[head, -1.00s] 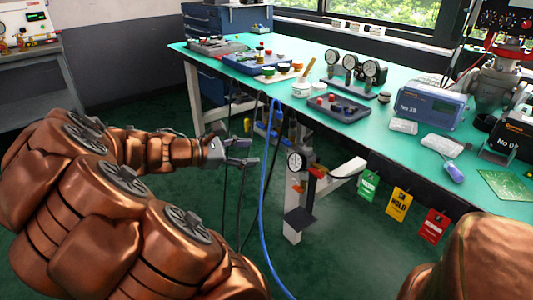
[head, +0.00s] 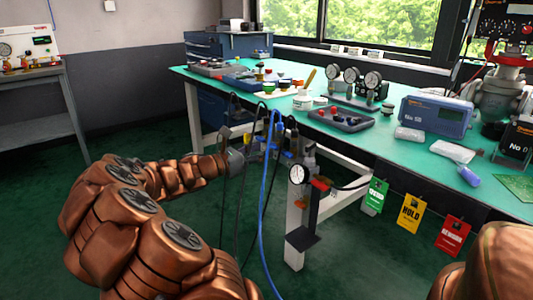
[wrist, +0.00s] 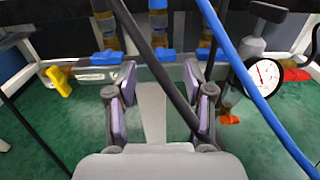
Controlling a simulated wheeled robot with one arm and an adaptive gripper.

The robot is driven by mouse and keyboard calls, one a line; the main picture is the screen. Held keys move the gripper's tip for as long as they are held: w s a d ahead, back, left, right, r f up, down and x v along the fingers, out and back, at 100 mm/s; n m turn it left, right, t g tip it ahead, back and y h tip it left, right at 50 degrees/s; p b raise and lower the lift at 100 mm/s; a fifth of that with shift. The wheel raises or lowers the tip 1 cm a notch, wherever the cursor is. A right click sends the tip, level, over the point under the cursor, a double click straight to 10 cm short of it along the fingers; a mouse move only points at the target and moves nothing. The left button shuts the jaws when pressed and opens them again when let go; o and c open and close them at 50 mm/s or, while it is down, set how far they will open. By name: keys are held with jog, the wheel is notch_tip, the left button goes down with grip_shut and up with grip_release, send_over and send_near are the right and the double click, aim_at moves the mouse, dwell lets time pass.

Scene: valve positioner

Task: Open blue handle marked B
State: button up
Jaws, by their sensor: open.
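In the wrist view, several blue handles sit on a horizontal pipe under the bench: a left one (wrist: 106,57), a middle one (wrist: 160,55) and a right one (wrist: 204,53). No letter B is legible on any of them. My gripper (wrist: 160,92) is open and empty, its two fingers pointing at the pipe on either side of the middle handle. I see no contact with it. In the head view my gripper (head: 246,157) is small and dark among cables in front of the pipe, and the handles are hard to separate.
A blue hose (wrist: 262,85) and a dark cable (wrist: 158,60) cross close in front of the pipe. A yellow handle (wrist: 60,82) is at left, a pressure gauge (wrist: 264,74) at right. The green bench top (head: 410,152) is above. Hanging tags (head: 410,212) are at right.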

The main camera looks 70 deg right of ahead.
aim_at(273, 146)
jog(key=shift+b+x, duration=0.4)
jog(key=shift+x, duration=0.95)
jog(key=c, duration=0.9)
